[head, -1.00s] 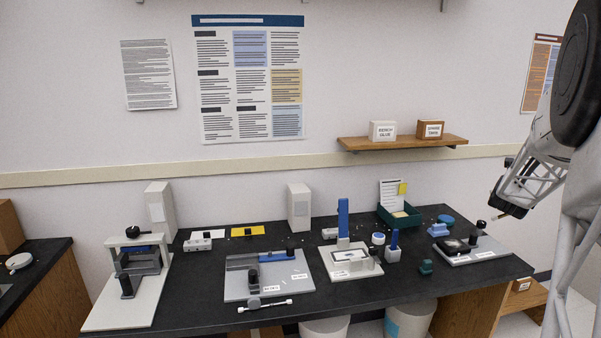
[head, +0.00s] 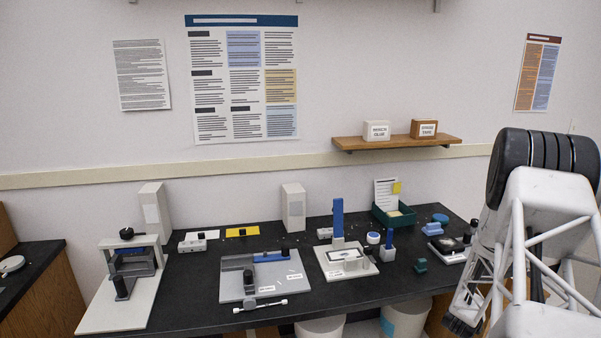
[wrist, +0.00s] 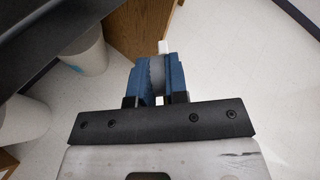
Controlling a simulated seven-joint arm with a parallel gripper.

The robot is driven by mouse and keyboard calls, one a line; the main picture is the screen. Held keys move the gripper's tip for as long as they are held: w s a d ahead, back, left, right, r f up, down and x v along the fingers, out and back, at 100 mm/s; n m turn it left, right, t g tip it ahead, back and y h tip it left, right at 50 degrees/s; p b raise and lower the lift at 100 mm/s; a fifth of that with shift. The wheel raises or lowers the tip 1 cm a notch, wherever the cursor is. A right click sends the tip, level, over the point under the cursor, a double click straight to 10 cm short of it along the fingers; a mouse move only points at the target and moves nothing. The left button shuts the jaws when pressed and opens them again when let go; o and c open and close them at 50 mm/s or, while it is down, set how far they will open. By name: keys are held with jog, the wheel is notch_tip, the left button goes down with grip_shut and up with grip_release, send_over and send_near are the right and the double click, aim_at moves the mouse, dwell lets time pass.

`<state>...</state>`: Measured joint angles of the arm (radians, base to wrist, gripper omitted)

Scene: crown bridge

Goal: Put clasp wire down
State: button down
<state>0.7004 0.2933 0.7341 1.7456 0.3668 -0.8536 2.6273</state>
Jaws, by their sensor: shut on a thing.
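My gripper (wrist: 157,75) shows in the wrist view with its blue fingers closed around a grey piece with a small white end (wrist: 164,47), taken to be the clasp wire. Its exact shape is mostly hidden by the fingers. The grip is in the air above the pale floor, off the front of the dark bench. In the head view my gripper (head: 461,325) is low at the bottom right, in front of the bench's right end, and what it holds cannot be made out there.
The dark bench (head: 200,310) carries a grey board (head: 236,289), a white press stand (head: 110,315) and a cream block (head: 337,266). A silver double-ended tool (head: 260,305) lies at the front edge. White bins (wrist: 85,50) and a wooden cabinet side (wrist: 136,25) stand below.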

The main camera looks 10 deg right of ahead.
jog(key=s+a+f, duration=0.5)
jog(key=a+f, duration=0.1)
jog(key=f, duration=0.3)
jog(key=s+a+f, duration=0.5)
jog(key=a+f, duration=0.1)
jog(key=f, duration=0.3)
jog(key=s+a+f, duration=0.5)
jog(key=a+f, duration=0.1)
jog(key=f, duration=0.2)
jog(key=w+a+r+n+t+y, duration=0.2)
jog(key=w+a+r+n+y, duration=0.1)
jog(key=w+a, duration=0.7)
jog(key=w+a+r+n+t+y, duration=0.2)
jog(key=w+a+n+y, duration=0.2)
jog(key=w+a, duration=0.6)
jog(key=w+a+r+n+t+y, duration=0.2)
jog(key=w+a+r+n+y, duration=0.1)
jog(key=w+a, duration=0.8)
jog(key=shift+a+r+n+y, duration=0.3)
jog(key=shift+a+n+y, duration=0.45)
jog(key=shift+a, duration=0.25)
jog(key=shift+a, duration=0.1)
jog(key=a, duration=0.6)
jog(key=shift+a, duration=0.35)
jog(key=shift+a, duration=0.1)
